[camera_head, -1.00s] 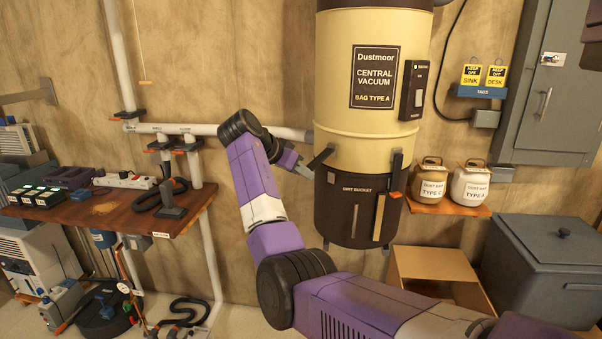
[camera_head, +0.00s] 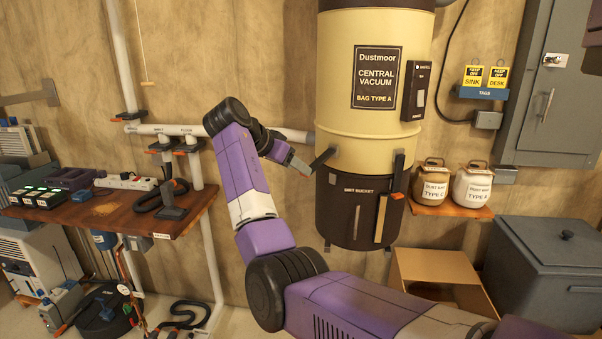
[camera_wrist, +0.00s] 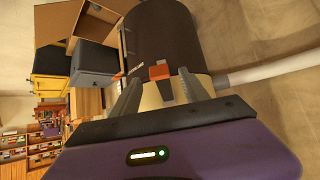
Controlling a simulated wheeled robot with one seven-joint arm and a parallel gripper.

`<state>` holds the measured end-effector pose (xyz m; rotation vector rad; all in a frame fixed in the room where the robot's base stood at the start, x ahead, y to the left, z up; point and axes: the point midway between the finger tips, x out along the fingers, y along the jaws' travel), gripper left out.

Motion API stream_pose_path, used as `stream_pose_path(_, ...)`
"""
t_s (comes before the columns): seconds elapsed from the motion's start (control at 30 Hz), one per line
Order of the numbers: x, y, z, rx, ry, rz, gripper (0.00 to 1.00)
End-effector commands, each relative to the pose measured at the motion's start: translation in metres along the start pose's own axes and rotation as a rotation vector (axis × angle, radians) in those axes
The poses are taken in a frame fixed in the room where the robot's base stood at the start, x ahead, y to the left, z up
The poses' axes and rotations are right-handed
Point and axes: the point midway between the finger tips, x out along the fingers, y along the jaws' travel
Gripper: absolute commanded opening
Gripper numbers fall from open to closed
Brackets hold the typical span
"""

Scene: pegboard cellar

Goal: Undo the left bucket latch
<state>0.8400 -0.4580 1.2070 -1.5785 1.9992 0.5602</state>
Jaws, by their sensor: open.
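The vacuum's dark dirt bucket (camera_head: 338,208) hangs under its cream drum (camera_head: 345,140). The left bucket latch (camera_head: 322,159) is a dark lever at the seam, tilted out from the drum toward the lower left. The right latch (camera_head: 398,168) lies upright against the drum, with its orange tab at the bottom. My gripper (camera_head: 306,166) is open, just left of the left latch's outer end. In the wrist view the orange tab (camera_wrist: 160,71) of a latch shows between my spread fingers (camera_wrist: 158,90); I cannot tell whether they touch it.
A shelf with two dust jars (camera_head: 432,184) is right of the bucket. An open cardboard box (camera_head: 430,265) and a grey lidded bin (camera_head: 555,260) stand below. A workbench (camera_head: 120,215) is at left. A wall pipe (camera_head: 285,134) runs behind my gripper.

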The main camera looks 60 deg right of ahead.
Motion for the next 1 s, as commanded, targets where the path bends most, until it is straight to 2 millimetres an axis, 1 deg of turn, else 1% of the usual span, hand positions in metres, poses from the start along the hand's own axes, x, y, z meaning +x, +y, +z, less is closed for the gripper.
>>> stream_pose_path(0.03,-0.008,0.0,0.001,0.002,0.0,-0.003,0.53)
stream_pose_path(0.1,-0.018,0.0,0.0,0.002,0.0,-0.002,0.53)
stream_pose_path(0.2,-0.029,0.0,0.0,0.002,0.001,-0.001,0.53)
stream_pose_path(0.3,-0.035,0.0,-0.001,0.002,0.001,-0.001,0.53)
stream_pose_path(1.0,-0.036,-0.001,-0.002,-0.019,0.006,-0.006,0.53)
